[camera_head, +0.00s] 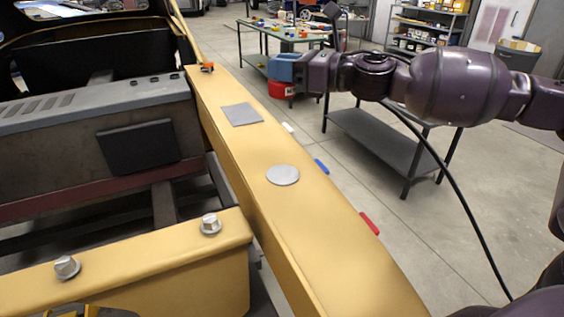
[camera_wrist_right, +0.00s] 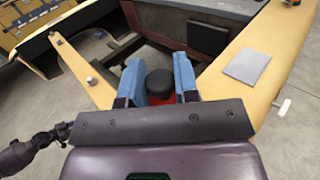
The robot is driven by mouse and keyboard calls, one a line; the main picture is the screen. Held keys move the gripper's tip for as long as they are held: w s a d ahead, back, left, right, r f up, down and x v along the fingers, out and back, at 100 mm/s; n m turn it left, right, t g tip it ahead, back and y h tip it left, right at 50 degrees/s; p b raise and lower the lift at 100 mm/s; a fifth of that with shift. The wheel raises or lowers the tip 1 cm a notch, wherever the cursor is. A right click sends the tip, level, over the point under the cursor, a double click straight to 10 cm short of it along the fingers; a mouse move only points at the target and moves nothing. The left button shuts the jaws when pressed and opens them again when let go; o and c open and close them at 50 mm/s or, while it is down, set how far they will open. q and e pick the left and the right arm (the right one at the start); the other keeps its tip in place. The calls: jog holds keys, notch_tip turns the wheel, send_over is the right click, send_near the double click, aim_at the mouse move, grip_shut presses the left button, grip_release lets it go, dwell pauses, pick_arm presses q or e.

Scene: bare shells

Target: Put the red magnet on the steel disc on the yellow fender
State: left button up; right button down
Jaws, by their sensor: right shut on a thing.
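The red magnet (camera_head: 281,90) is a short red cylinder, held in the blue fingers of my right gripper (camera_head: 285,72) in the head view. In the right wrist view the magnet's black knob (camera_wrist_right: 160,84) sits between the two blue fingers, with red showing below it. The round grey steel disc (camera_head: 282,175) lies flat on the yellow fender (camera_head: 330,230), nearer and lower in the head view than the gripper, which is raised beyond the fender's right edge. I do not make out the disc in the right wrist view. My left gripper is not seen.
A grey square plate (camera_head: 242,114) lies farther along the fender, with an orange-black item (camera_head: 207,67) beyond it. Blue (camera_head: 321,166) and red (camera_head: 369,223) tabs line the right edge. Bolts (camera_head: 210,224) stand on the yellow crosspiece. A cluttered workbench (camera_head: 287,35) stands behind.

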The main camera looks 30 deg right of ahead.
jog(key=shift+f+b, duration=0.8)
jog(key=shift+f, duration=8.95)
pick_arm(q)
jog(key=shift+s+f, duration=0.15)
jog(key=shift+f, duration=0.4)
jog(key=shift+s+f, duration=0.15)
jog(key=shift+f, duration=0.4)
pick_arm(e)
jog(key=shift+f, duration=0.15)
jog(key=c, duration=1)
grip_release()
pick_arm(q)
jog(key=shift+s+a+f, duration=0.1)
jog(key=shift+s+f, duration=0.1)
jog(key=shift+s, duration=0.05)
pick_arm(e)
jog(key=shift+o, duration=0.7)
jog(key=shift+s, duration=0.1)
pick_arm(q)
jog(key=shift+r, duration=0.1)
